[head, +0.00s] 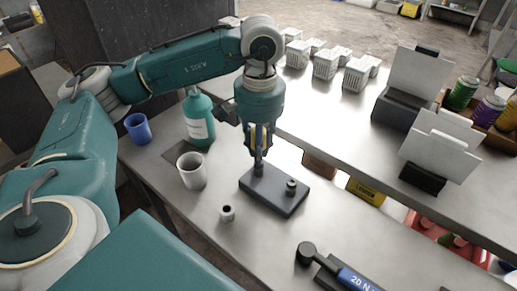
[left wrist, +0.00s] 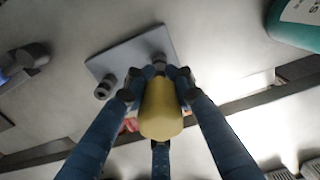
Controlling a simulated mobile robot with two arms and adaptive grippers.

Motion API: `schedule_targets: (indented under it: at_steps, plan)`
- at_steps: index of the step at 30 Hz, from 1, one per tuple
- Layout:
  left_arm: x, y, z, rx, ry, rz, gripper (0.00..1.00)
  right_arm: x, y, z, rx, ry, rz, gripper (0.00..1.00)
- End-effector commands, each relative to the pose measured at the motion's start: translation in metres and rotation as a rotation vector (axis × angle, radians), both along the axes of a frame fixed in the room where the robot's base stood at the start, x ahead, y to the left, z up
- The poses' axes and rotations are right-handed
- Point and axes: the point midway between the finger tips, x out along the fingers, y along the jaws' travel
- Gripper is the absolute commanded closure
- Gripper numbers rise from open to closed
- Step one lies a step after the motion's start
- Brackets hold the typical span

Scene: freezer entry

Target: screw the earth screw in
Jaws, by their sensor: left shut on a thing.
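My left gripper (head: 259,146) is shut on a yellow-handled tool (left wrist: 162,110), which stands roughly upright between the fingers. The tool's dark lower end reaches down to the left post of a dark grey plate (head: 273,197). Whether it touches that post, and any screw head there, is hidden by the gripper. A second short bolt-like post (head: 291,186) stands on the plate's right part, and it also shows in the left wrist view (left wrist: 104,89). My right gripper is not in view.
A teal bottle (head: 198,118), a blue cup (head: 138,128) and a light grey cup (head: 191,172) stand left of the plate. A small white ring-like piece (head: 227,213) lies in front. A blue and black tool (head: 352,279) lies at lower right.

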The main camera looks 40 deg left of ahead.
Motion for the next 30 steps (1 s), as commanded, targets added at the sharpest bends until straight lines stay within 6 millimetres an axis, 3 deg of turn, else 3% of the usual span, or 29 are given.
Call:
schedule_targets:
  at_steps: [30]
  plan:
    - [0.000,0.000,-0.018,0.000,0.000,-0.031,1.00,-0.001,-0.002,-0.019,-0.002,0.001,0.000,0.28]
